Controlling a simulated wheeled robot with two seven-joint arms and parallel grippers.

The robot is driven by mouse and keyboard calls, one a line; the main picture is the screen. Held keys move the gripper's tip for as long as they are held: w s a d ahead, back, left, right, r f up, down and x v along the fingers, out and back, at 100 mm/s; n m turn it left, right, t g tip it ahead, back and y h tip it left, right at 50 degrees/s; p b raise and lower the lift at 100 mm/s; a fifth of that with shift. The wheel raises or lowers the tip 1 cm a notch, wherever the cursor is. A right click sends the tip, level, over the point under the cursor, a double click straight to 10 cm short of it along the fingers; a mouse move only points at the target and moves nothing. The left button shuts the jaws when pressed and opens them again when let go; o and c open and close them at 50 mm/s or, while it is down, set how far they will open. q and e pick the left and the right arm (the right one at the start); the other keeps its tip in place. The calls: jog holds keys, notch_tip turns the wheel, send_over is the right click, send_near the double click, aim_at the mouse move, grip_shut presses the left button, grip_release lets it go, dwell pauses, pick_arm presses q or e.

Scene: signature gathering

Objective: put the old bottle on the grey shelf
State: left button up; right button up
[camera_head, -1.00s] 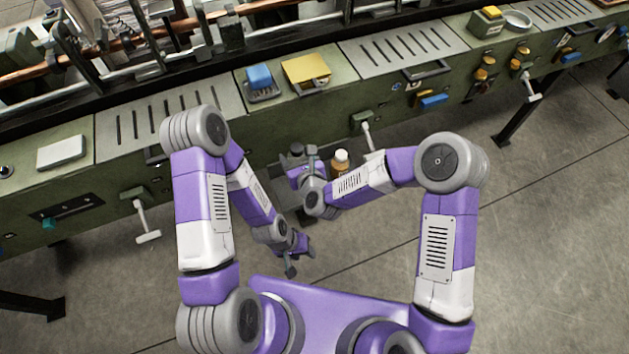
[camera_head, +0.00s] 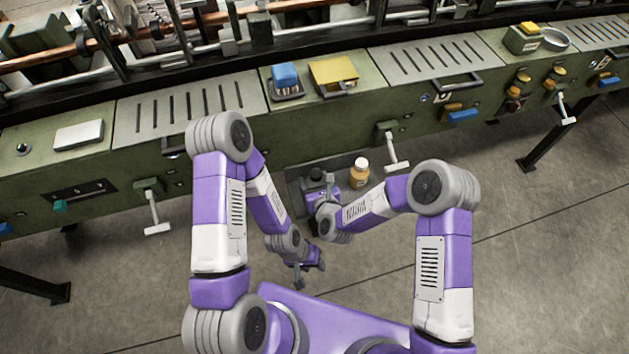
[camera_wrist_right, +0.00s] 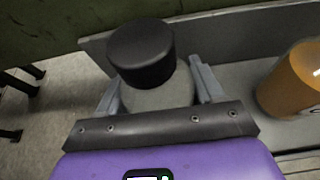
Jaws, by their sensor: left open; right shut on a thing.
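My right gripper (camera_wrist_right: 158,92) is shut around a bottle with a black cap (camera_wrist_right: 140,55) and a grey body. In the head view the black cap (camera_head: 316,173) shows at the left part of a low grey shelf (camera_head: 338,165) in front of the machine. The shelf also shows in the right wrist view (camera_wrist_right: 235,85). I cannot tell whether the held bottle's base touches it. An amber bottle with a white cap (camera_head: 359,172) stands on the shelf, right of my right gripper and apart from it. My left gripper (camera_head: 308,272) is open and empty, nearer my body.
A long green machine bench (camera_head: 230,140) runs behind the shelf. A blue block (camera_head: 285,75) and a yellow block (camera_head: 334,72) sit on its top. White-handled levers (camera_head: 397,165) stick out from its front. The floor on the right is clear.

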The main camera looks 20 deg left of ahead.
jog(key=shift+f, duration=0.15)
jog(key=o, duration=1)
jog(key=shift+s+d+r, duration=0.1)
jog(key=shift+s+r, duration=0.05)
jog(key=shift+r, duration=0.1)
jog(key=p+v, duration=0.3)
jog(key=v, duration=0.9)
jog(key=s+d+f+n+g+h, duration=0.1)
jog(key=s+d+f+n+g, duration=0.2)
jog(key=d+n, duration=0.3)
jog(key=s+d+f+n+g+h, duration=0.1)
jog(key=s+d+f+n+g, duration=0.3)
jog(key=n, duration=0.7)
jog(key=s+d+f+n+g+h, duration=0.1)
jog(key=s+d+f+n+g, duration=0.2)
jog(key=d+f+n, duration=0.3)
jog(key=shift+s+d+f+n+g, duration=0.2)
jog(key=shift+s+d+n, duration=0.15)
jog(key=shift+d+n, duration=0.45)
jog(key=shift+s+d+f+n+g, duration=0.1)
jog(key=shift+s+d+f+n, duration=0.2)
jog(key=shift+d+n, duration=0.55)
